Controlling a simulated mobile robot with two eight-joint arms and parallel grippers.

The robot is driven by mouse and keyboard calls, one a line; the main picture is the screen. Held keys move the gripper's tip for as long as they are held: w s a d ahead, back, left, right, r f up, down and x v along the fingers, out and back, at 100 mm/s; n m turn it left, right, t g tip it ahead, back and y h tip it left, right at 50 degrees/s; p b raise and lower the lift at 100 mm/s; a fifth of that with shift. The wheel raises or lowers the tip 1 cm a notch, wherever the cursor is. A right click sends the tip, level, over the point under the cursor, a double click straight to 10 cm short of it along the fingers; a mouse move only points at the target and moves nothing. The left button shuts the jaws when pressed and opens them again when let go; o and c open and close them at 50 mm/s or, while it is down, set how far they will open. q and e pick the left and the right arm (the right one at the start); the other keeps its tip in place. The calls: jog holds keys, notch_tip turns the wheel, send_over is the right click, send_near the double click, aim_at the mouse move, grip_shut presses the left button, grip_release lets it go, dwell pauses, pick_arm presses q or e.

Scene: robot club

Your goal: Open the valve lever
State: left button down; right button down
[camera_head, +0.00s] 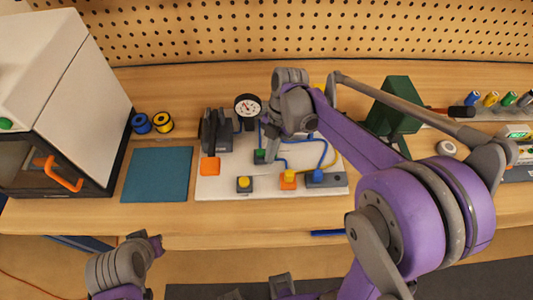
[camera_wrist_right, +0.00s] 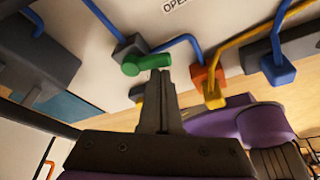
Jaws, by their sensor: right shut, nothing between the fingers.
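A green lever (camera_wrist_right: 147,64) sits on a dark valve body (camera_wrist_right: 130,47) with blue pipes, in the right wrist view. In the head view the green lever (camera_head: 260,153) is on the white panel (camera_head: 220,188), partly hidden by my right gripper. My right gripper (camera_head: 271,153) points down at the panel, shut and empty. A label reading "OPE", cut off, lies above. My left arm shows at the lower left, but I cannot make out its gripper.
A gauge (camera_head: 248,106), an orange block with a yellow knob (camera_head: 288,178) and other pipe fittings share the panel. A blue mat (camera_head: 157,174) and spools (camera_head: 162,122) lie left, beside a white machine (camera_head: 50,80). A green stand (camera_head: 397,108) is at right.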

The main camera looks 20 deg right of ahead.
jog(key=shift+w+a, duration=0.1)
jog(key=shift+a, duration=0.05)
jog(key=shift+w+a, duration=0.45)
jog(key=shift+a, duration=0.05)
